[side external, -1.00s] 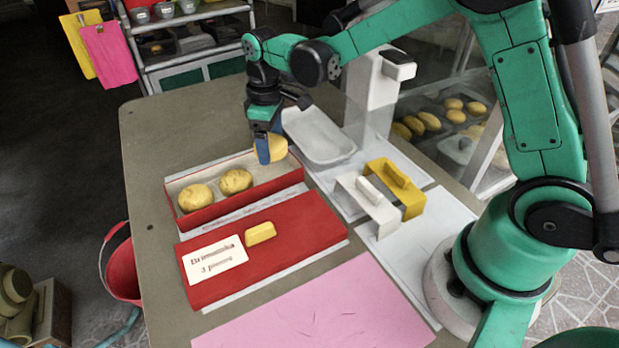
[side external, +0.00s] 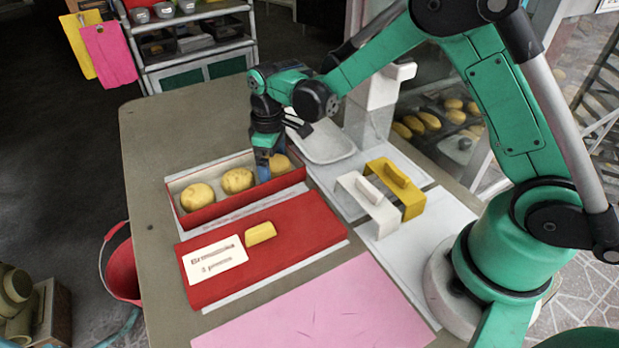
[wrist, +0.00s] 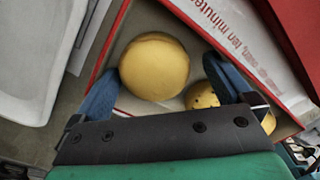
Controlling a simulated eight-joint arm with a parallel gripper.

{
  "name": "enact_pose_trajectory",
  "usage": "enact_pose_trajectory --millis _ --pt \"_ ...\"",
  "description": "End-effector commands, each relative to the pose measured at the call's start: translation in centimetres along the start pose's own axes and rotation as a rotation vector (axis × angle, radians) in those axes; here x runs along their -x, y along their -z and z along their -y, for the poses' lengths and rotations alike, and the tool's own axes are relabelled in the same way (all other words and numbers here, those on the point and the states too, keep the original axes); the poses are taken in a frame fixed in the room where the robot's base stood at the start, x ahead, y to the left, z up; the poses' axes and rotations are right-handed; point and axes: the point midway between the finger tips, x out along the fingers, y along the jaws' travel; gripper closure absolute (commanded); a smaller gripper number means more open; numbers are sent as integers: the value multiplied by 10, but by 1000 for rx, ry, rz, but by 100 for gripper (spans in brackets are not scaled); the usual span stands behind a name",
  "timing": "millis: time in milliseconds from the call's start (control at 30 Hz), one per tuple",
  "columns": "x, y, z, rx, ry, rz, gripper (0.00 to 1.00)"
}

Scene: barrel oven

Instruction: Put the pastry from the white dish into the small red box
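The small red box (side external: 215,216) is open and holds two round golden pastries, one at the left (side external: 197,197) and one in the middle (side external: 238,181). A third pastry (side external: 279,164) is at its right end, partly hidden by my gripper (side external: 265,172). In the wrist view this pastry (wrist: 153,66) lies inside the box between my blue fingertips (wrist: 160,72), with a narrow gap showing on each side. My gripper is open and low at the box's right end. The white dish (side external: 328,148) looks empty and stands right of the box; its edge shows in the wrist view (wrist: 30,60).
White (side external: 368,205) and yellow (side external: 405,190) handled pieces stand to the right. A pink sheet (side external: 330,310) covers the table's front.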

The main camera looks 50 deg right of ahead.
Motion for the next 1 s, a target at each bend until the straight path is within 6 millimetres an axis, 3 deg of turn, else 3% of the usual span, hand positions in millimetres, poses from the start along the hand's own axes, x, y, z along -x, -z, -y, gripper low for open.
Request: enact_pose_trajectory --millis 267,700,1000 --pt "12 0 0 0 0 0 0" --pt "99 0 0 0 0 0 0" --pt "126 -3 1 -12 -7 -13 0"
